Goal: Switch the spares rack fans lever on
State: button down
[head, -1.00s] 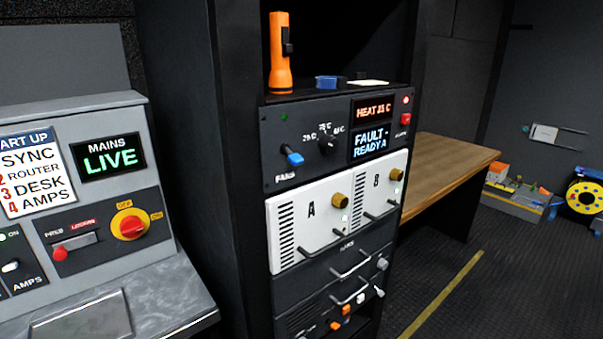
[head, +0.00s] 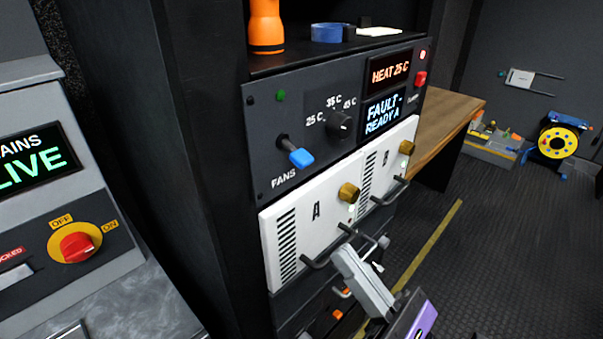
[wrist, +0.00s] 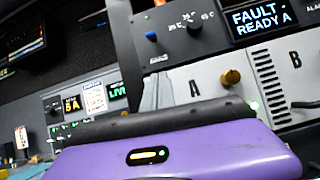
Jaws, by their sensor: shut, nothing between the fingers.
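The fans lever (head: 300,157) is a dark stalk with a blue tip on the dark rack panel (head: 265,180), above the label FANS. It slants down and to the right. Its blue tip also shows in the wrist view (wrist: 151,37). A small green lamp (head: 280,96) above the lever looks dim. My gripper (head: 344,254) has pale grey fingers and a purple body. It is shut and empty, below and to the right of the lever, in front of the white A unit, apart from the lever.
A temperature knob (head: 339,125) is right of the lever. Displays read HEAT 25 C (head: 389,70) and FAULT - READY A (head: 384,114). Brass knobs (head: 348,193) and dark handles stick out below. An orange torch (head: 265,25) stands on the shelf above. A red mains switch (head: 78,247) is at left.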

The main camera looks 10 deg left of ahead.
aim_at(296, 153)
jog(key=shift+s+a+n, duration=0.1)
jog(key=shift+s+n, duration=0.1)
jog(key=shift+n, duration=0.5)
jog(key=p+x, duration=0.4)
jog(key=x, duration=0.6)
jog(key=shift+a+r, duration=0.15)
jog(key=shift+r, duration=0.15)
jog(key=r, duration=0.1)
jog(key=d+r+p, duration=0.1)
jog(key=s+r+p, duration=0.1)
jog(key=shift+d+r, duration=0.1)
jog(key=shift+d, duration=0.05)
jog(key=shift+w+r+p, duration=0.1)
jog(key=shift+w+p, duration=0.05)
jog(key=shift+p, duration=0.3)
